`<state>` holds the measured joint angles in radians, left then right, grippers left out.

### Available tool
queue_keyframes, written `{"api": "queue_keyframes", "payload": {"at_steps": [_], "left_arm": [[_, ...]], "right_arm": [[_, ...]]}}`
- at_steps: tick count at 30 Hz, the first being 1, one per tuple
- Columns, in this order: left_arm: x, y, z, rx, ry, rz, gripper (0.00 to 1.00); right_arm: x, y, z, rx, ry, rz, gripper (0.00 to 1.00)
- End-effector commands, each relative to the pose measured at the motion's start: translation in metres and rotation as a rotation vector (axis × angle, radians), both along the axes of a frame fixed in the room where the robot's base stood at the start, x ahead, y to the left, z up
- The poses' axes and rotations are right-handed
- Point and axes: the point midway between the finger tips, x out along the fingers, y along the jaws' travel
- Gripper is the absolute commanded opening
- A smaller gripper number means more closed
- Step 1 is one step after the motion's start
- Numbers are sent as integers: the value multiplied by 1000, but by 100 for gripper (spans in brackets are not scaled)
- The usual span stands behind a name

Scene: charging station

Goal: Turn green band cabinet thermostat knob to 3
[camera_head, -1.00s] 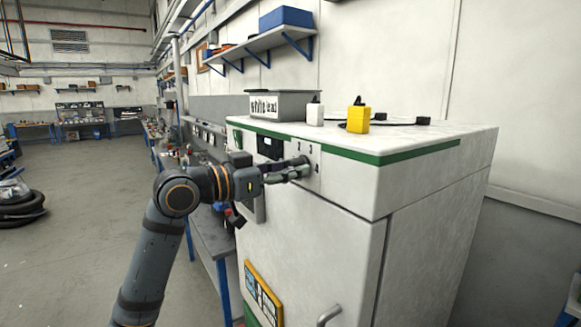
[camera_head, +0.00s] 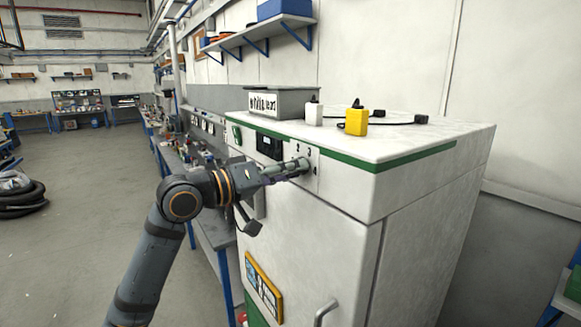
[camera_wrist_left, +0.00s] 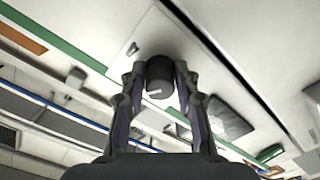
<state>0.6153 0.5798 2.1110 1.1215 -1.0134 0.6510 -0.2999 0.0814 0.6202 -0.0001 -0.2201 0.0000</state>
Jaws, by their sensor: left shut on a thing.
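The white cabinet (camera_head: 345,235) with a green band (camera_head: 400,160) stands at centre right in the head view. A dial plate with small numbers, 3 and 4 among them, is on its upper front face. My left gripper (camera_head: 298,166) reaches this plate from the left and is shut on the thermostat knob. The fingers mostly hide the knob in the head view. In the left wrist view, the dark round knob (camera_wrist_left: 160,73) sits between the two fingers, with a short pale mark on its face. I cannot read which number it points to. My right gripper is not in view.
On the cabinet top are a grey labelled box (camera_head: 283,102), a white plug-like item (camera_head: 313,114) and a yellow one (camera_head: 356,122) with a black cable. A dark display (camera_head: 269,146) is left of the dial. A handle (camera_head: 325,313) sticks out below.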

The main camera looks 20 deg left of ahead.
Motion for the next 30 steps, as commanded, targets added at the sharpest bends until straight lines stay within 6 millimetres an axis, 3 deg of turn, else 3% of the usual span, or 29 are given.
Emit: {"api": "queue_keyframes", "payload": {"at_steps": [21,22,27,30], "left_arm": [[0,0,2,-56,37,1,0],[0,0,2,-56,37,1,33],[0,0,2,-55,38,1,54],[0,0,1,-55,39,1,54]], "right_arm": [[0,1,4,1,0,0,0],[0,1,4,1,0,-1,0],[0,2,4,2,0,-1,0],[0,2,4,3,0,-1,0]]}}
